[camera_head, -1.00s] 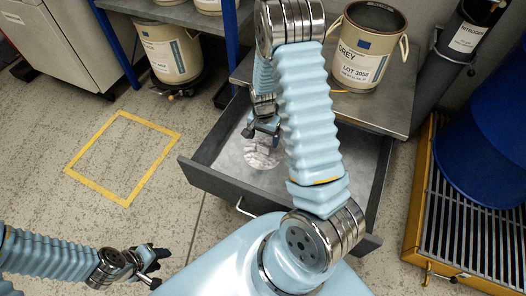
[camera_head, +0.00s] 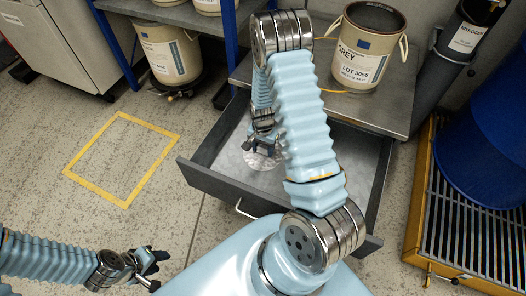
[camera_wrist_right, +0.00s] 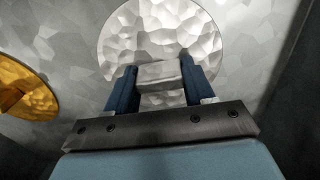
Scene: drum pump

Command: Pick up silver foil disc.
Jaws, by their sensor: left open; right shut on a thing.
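The silver foil disc (camera_head: 264,162) lies in the open drawer (camera_head: 219,185), partly hidden by my right gripper (camera_head: 261,146). In the right wrist view the disc (camera_wrist_right: 117,45) is round, pale and crinkled, with a grey block-like grip (camera_wrist_right: 160,75) standing on it. My right gripper (camera_wrist_right: 161,80) has its two blue fingers on either side of this grip and is shut on it. Whether the disc still touches the drawer floor I cannot tell. My left gripper (camera_head: 150,268) is open and empty, low over the floor at the left.
A gold disc (camera_wrist_right: 40,95) with its own grip lies left of the silver one in the wrist view. The drawer walls surround my right gripper. A grey-labelled drum (camera_head: 365,50) stands on the bench above. A blue drum (camera_head: 490,150) stands at right.

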